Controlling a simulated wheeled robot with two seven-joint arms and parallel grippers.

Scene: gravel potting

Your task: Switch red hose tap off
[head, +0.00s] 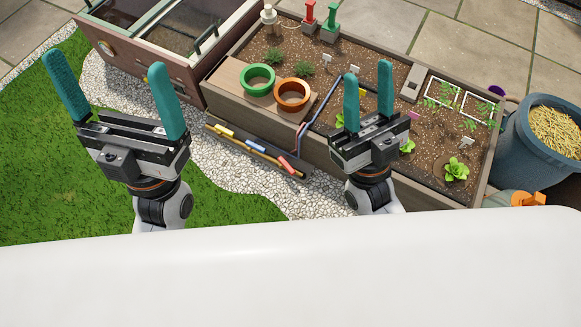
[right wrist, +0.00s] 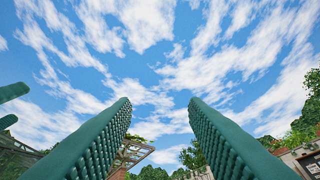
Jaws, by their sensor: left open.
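A small red fitting (head: 309,14), which looks like the red hose tap, stands upright at the back edge of the planter bed in the head view. A similar green fitting (head: 330,20) stands just right of it. Their handle positions are too small to tell. My left gripper (head: 105,64) is open and empty, raised at the left over the grass and gravel, well away from the red fitting. My right gripper (head: 367,70) is open and empty, in front of the planter. The right wrist view shows its two teal fingers (right wrist: 160,102) apart against sky.
The soil bed (head: 430,140) holds seedlings and labels. A cold frame (head: 150,72) stands left, a blue-grey bin (head: 530,150) right. A blue hose-like line (head: 322,105) crosses the bed.

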